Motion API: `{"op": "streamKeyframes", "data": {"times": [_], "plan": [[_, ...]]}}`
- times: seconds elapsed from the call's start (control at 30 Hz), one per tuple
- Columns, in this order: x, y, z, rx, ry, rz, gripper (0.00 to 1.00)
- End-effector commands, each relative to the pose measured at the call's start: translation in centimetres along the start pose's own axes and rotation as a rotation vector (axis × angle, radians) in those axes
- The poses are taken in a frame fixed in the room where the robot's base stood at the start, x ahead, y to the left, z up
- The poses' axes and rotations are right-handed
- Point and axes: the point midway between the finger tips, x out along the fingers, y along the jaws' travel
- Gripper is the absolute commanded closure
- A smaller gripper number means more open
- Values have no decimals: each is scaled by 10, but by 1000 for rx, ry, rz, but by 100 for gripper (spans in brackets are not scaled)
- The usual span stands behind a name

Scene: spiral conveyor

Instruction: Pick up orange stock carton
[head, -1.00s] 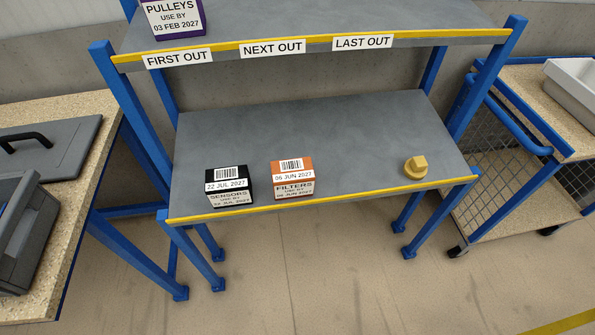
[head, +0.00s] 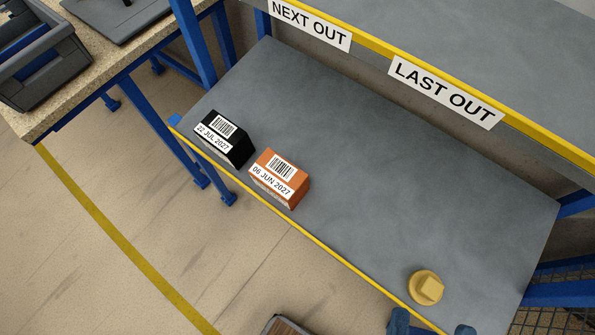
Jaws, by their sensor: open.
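The orange stock carton (head: 280,178) sits on the lower grey shelf (head: 370,170), near its yellow front edge. Its white label with a barcode reads 06 JUN 2027. It stands just right of a black carton (head: 225,138) labelled 22 JUL 2027, with a narrow gap between them. My gripper (head: 432,328) shows only as two dark blue fingertips at the bottom edge, spread apart and empty. It is well to the lower right of the orange carton. The rest of it is out of frame.
A yellow knob-like piece (head: 427,287) lies on the shelf close to my fingertips. The upper shelf (head: 540,60), with NEXT OUT and LAST OUT labels, overhangs the back. A workbench (head: 100,50) with a grey bin stands at the left. The shelf's middle is clear.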

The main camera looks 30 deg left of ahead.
Motion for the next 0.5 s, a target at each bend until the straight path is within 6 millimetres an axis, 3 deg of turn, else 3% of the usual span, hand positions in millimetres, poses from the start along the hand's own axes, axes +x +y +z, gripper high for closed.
{"op": "streamKeyframes", "data": {"times": [0.03, 0.2, 0.5], "plan": [[19, -19, -3, -140, 79, 11, 0], [71, -75, -26, -631, 348, 80, 0], [149, -174, -75, -1389, 829, 375, 0]]}}
